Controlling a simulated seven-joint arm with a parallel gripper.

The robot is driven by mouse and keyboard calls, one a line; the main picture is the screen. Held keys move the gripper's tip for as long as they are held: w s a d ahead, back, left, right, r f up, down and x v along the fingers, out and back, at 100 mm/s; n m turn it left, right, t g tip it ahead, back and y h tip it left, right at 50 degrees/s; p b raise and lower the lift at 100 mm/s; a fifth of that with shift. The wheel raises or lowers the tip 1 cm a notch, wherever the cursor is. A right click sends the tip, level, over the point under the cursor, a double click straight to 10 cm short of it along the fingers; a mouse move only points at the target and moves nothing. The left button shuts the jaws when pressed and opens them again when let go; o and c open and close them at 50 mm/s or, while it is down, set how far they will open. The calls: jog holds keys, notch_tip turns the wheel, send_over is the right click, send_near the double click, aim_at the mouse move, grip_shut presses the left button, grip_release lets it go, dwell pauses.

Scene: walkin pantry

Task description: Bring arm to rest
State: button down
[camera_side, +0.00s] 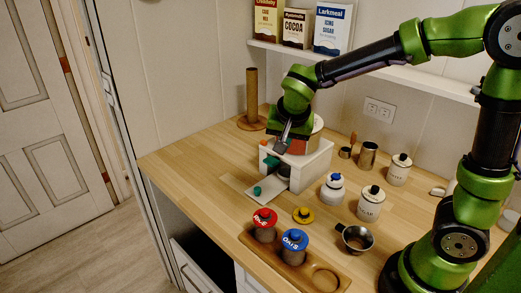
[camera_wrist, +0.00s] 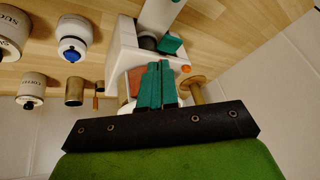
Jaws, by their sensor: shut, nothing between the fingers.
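My arm reaches over the wooden counter from the right. My gripper (camera_side: 272,161) points down at a white boxy appliance (camera_side: 310,165) near the counter's left part. In the wrist view, the teal fingers of my gripper (camera_wrist: 156,75) are together with nothing between them. They lie in front of the white appliance (camera_wrist: 125,48), which they partly hide. Whether they touch it I cannot tell. A small teal piece (camera_side: 257,190) is on the appliance's flat front plate (camera_side: 243,187); a teal piece (camera_wrist: 171,44) also shows in the wrist view.
A brown upright roll holder (camera_side: 252,100) stands behind left. White canisters (camera_side: 371,205), a metal cup (camera_side: 367,155) and a small pan (camera_side: 356,239) are to the right. Red-lidded (camera_side: 264,220) and blue-lidded (camera_side: 294,243) jars sit in a wooden tray (camera_side: 345,280). A shelf (camera_side: 360,68) with boxes hangs behind.

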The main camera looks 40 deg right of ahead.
jog(key=s+a+r+n+t+y, duration=0.1)
jog(key=s+r+n+y, duration=0.1)
jog(key=s, duration=0.6)
jog(key=s+a+r+n+t+y, duration=0.1)
jog(key=s+a+r+n+y, duration=0.1)
jog(key=s, duration=0.5)
notch_tip(320, 180, up, 2)
jog(key=shift+s+r+n+t+y, duration=0.25)
jog(key=shift+s+n+t+y, duration=0.2)
jog(key=shift+n, duration=0.75)
